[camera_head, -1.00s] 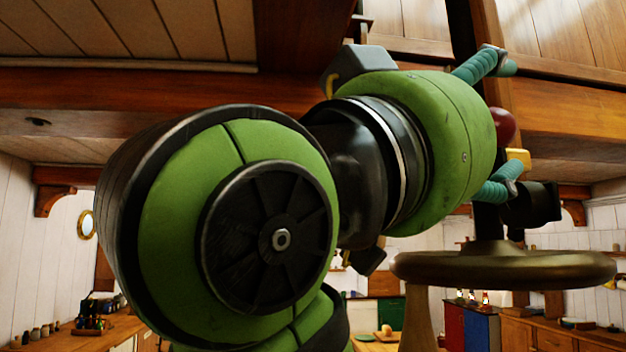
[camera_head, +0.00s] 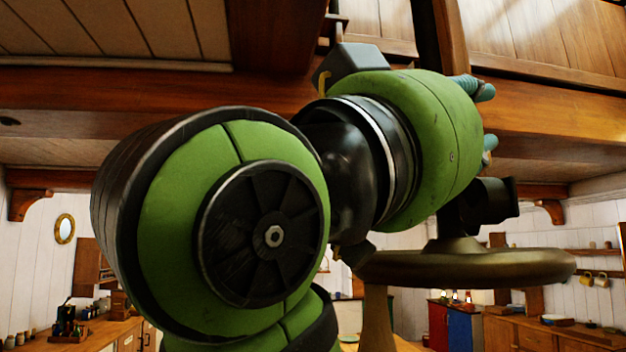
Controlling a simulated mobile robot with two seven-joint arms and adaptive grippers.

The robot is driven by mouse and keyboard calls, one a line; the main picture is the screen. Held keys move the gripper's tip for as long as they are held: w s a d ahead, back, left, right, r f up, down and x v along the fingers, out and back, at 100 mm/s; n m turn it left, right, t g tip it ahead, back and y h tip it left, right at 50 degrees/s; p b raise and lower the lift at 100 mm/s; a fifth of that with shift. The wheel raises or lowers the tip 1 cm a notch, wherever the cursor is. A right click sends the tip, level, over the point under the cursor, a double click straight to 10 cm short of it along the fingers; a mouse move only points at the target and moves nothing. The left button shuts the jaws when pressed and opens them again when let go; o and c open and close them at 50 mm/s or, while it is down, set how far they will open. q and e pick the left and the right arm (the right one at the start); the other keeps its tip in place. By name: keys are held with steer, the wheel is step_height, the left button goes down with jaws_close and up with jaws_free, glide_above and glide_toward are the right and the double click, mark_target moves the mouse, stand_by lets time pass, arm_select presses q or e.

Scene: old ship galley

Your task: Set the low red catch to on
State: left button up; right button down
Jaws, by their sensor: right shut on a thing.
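My right gripper (camera_head: 487,117) is at the upper right, seen from behind past my green wrist. Only parts of its teal fingers show, one above the other at the wrist's right edge. The red catch is hidden now behind the wrist and fingers; a red knob showed between the fingers a second ago. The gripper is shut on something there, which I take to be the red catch. Its setting cannot be read. My left gripper is not in view.
A bronze handwheel (camera_head: 520,266) lies flat just below my wrist, with a black fitting (camera_head: 485,205) above it. Wooden beams (camera_head: 550,118) cross overhead. Counters (camera_head: 540,330), a blue cabinet (camera_head: 463,328) and a round mirror (camera_head: 65,228) stand far behind.

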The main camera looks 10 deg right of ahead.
steer(key=m+b, duration=0.1)
steer(key=f+m+g+h+b, duration=0.1)
steer(key=m+b, duration=0.1)
steer(key=s+m+h+b, duration=0.1)
steer(key=shift+s+a+f, duration=0.1)
steer(key=shift+f, duration=0.2)
steer(key=m+g+h+b, duration=0.1)
steer(key=m+g+b, duration=0.1)
steer(key=m, duration=0.1)
steer(key=shift+s+f+m+g+h, duration=0.2)
steer(key=shift+s+m+g+h, duration=0.1)
steer(key=shift+s+h, duration=0.1)
steer(key=shift+s+f+m+g+h+b, duration=0.15)
steer(key=shift+m+g+h+b, duration=0.15)
steer(key=shift+m+g, duration=0.3)
steer(key=shift+s+m+g+h+b, duration=0.15)
steer(key=shift+m+g+h+b, duration=0.2)
steer(key=shift+m, duration=0.45)
steer(key=shift+g, duration=0.25)
